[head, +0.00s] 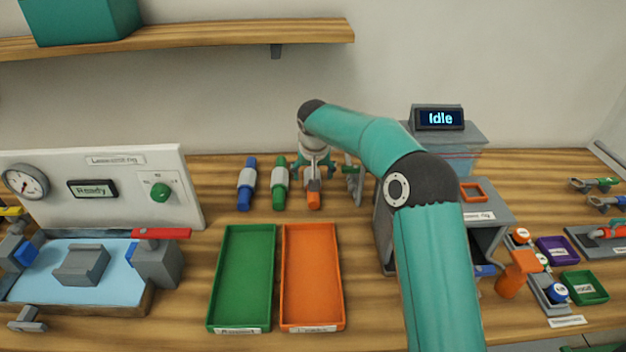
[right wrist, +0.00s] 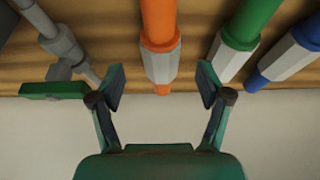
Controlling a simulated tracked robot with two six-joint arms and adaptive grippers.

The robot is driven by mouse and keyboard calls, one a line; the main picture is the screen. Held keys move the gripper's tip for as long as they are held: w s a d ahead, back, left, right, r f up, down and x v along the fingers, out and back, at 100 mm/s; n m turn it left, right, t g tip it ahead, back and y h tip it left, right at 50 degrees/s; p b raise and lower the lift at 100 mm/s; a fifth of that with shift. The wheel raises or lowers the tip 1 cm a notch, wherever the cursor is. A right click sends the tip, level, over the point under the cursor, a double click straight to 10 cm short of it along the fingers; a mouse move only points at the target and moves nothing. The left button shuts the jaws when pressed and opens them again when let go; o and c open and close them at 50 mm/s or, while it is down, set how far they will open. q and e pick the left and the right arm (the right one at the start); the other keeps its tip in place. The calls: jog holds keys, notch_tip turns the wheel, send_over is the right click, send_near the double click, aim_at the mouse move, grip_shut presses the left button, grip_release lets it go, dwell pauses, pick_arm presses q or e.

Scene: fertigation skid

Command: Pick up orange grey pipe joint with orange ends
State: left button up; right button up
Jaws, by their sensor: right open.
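The orange and grey pipe joint (head: 314,200) lies on the wooden bench, at the right of a row of similar joints. Its orange near end shows in the head view, and the rest is mostly hidden under my right gripper (head: 314,168). In the right wrist view the pipe joint (right wrist: 162,68) has a grey faceted middle and orange ends. My right gripper (right wrist: 161,76) is open, one finger on each side of the grey middle in the picture, with gaps on both sides. I cannot tell how far above it the fingers are. My left gripper is not in view.
A green joint (head: 280,182) and a blue joint (head: 247,184) lie to the left. A grey part with a green handle (right wrist: 55,89) is close on the other side. A green tray (head: 212,290) and an orange tray (head: 338,290) stand empty in front. A grey housing (head: 492,196) stands right.

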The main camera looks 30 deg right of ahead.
jog(key=shift+p+x, duration=0.5)
jog(key=shift+x, duration=1.8)
jog(key=shift+s, duration=0.1)
jog(key=c, duration=1.2)
jog(key=shift+c, duration=0.4)
